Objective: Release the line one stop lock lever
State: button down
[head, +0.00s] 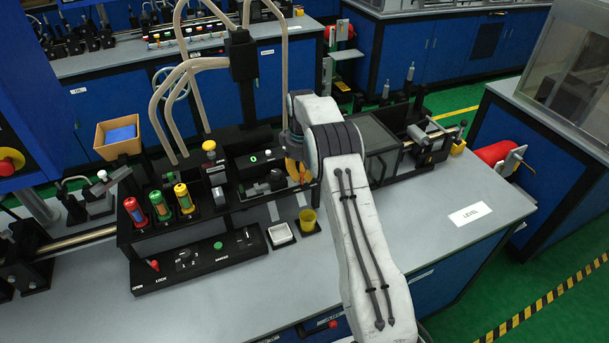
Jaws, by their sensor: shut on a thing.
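A black control panel (205,259) lies at the front left of the grey bench, with white OPEN, LOCK and SPEED markings. A short lever with a red knob (153,265) sits at its left end, between the OPEN and LOCK markings, and looks like the stop lock lever. My gripper (296,170) is well right of the lever and behind the panel, above the black fixture. My white arm and wrist hide most of it. It appears shut on an orange-yellow thing (292,169), only partly visible. Nothing of mine touches the lever.
Red, green and yellow cylinders (160,206) stand in a black rack behind the panel. A white tray (281,235) and a yellow cup (308,220) lie right of the panel. Pale hoses (164,100) hang behind the rack.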

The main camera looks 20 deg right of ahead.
jog(key=shift+s+a+f+m, duration=0.15)
jog(key=shift+a+m, duration=0.3)
jog(key=shift+m, duration=0.65)
jog(key=shift+a, duration=0.1)
jog(key=c, duration=1.2)
grip_release()
jog(key=shift+w, duration=0.2)
